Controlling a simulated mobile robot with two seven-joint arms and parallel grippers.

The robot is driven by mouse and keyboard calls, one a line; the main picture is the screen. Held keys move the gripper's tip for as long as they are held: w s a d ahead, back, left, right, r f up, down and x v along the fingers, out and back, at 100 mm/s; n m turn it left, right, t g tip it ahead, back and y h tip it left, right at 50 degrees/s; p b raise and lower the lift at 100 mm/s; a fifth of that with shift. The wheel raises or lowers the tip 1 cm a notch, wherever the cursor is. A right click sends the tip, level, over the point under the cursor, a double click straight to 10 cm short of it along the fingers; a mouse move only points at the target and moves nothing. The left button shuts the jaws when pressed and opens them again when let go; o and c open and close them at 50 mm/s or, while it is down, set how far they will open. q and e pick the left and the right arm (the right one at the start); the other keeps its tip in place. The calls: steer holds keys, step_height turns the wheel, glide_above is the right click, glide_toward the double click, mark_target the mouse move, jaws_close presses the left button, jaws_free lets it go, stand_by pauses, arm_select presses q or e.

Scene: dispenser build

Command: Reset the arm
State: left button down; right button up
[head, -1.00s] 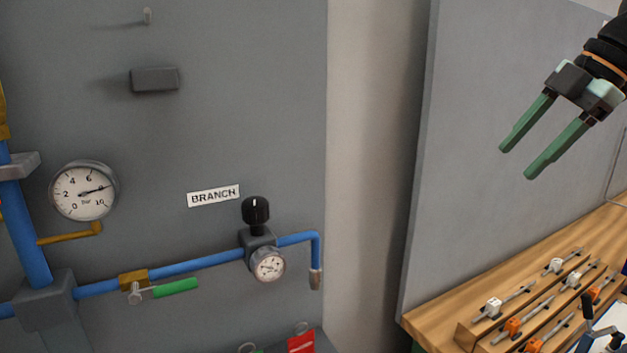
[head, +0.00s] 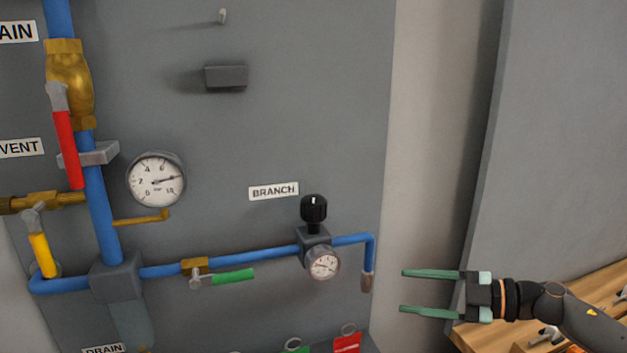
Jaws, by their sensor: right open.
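My right gripper (head: 432,291) is open and empty, with its two green fingers pointing left. In the picture it is just right of the down-turned end (head: 367,281) of the blue branch pipe (head: 225,263), apart from it. My right arm (head: 570,315) comes in from the lower right, in front of the wooden bench. My left gripper is not in view.
The grey panel holds a pressure gauge (head: 156,180), a regulator with a black knob (head: 314,209), a green-handled valve (head: 233,275), a red lever (head: 68,148) and a yellow lever (head: 42,255). A wooden bench (head: 480,337) stands at lower right.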

steer(key=s+d+f+m+t+h, duration=0.2)
steer(key=s+d+f+m+h, duration=0.1)
steer(key=f, duration=0.4)
steer(key=s+d+f+m+t+h, duration=0.2)
steer(key=d+f+m, duration=0.1)
steer(key=f, duration=0.4)
steer(key=s+d+f+m+t+h, duration=0.2)
steer(key=s+f+m+h, duration=0.1)
steer(key=f, duration=0.4)
steer(key=s+d+f+m+g+h, duration=0.1)
steer(key=s+d+f+h, duration=0.1)
steer(key=s+d+f, duration=0.3)
steer(key=s+d+f+m+g+h, duration=0.1)
steer(key=s+d+f+g+h, duration=0.1)
steer(key=s+f, duration=0.35)
steer(key=s+d+f+g+h, duration=0.1)
steer(key=s+d+f+h, duration=0.15)
steer(key=s, duration=0.55)
steer(key=a+f+m+t+y, duration=0.1)
steer(key=a+m, duration=0.8)
steer(key=a, duration=1)
steer(key=shift+s+f+y, duration=0.45)
steer(key=shift+f, duration=0.05)
